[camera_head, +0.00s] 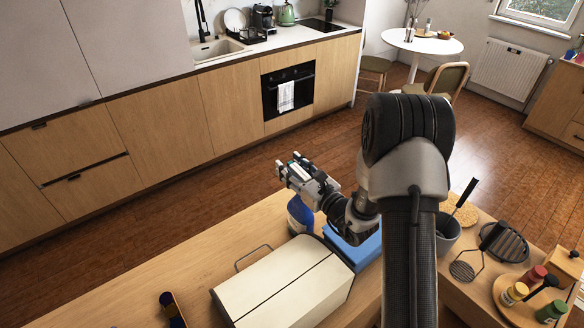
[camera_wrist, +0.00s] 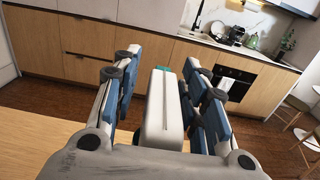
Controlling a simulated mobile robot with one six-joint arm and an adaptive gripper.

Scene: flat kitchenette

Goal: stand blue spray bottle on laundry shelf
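The blue spray bottle (camera_head: 299,213) stands on the wooden counter, left of the blue box and behind the white lidded box. My gripper (camera_head: 293,170) is around its top and hides the head in the head view. In the wrist view the bottle's white head (camera_wrist: 163,108), with a teal tip, lies between the two fingers of my gripper (camera_wrist: 162,62). The fingers look open, with narrow gaps on both sides of the head. No laundry shelf can be made out.
The white lidded box (camera_head: 285,285) with a wire handle and a blue box (camera_head: 358,246) stand close to the bottle. A grey utensil pot (camera_head: 447,232) and a round tray of jars (camera_head: 520,305) are at the right. A dark-blue item (camera_head: 171,309) lies front left.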

